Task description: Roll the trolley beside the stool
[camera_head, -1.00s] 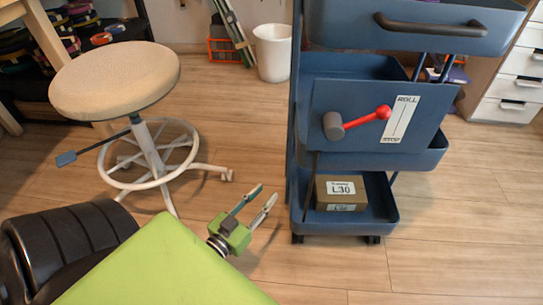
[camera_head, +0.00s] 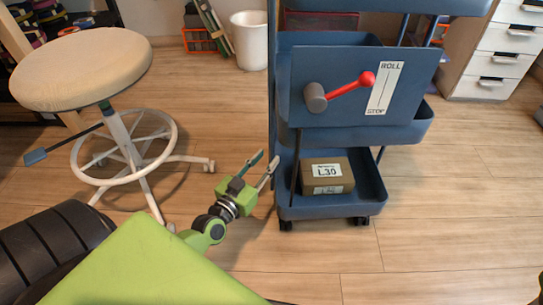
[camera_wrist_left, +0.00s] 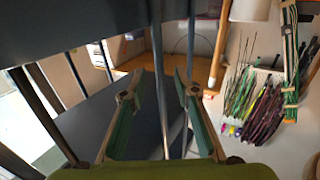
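The blue trolley (camera_head: 300,75) stands right of centre in the head view. Its red lever (camera_head: 345,90) slants up from a grey hub towards the upper part of the ROLL/STOP label (camera_head: 384,88). The stool (camera_head: 85,70), with a round beige seat and white ring base, stands to its left. My left gripper (camera_head: 265,160) is open, by the trolley's lower left edge. In the left wrist view its fingers (camera_wrist_left: 157,90) are spread, with a blue trolley post (camera_wrist_left: 157,45) showing between them. I cannot tell whether they surround it. My right gripper is out of view.
A box marked L30 (camera_head: 327,175) sits on the trolley's bottom shelf. A white bin (camera_head: 250,40) and an orange crate (camera_head: 203,40) are behind. White drawers (camera_head: 497,60) stand at the back right. Wooden floor is clear between stool and trolley and at front right.

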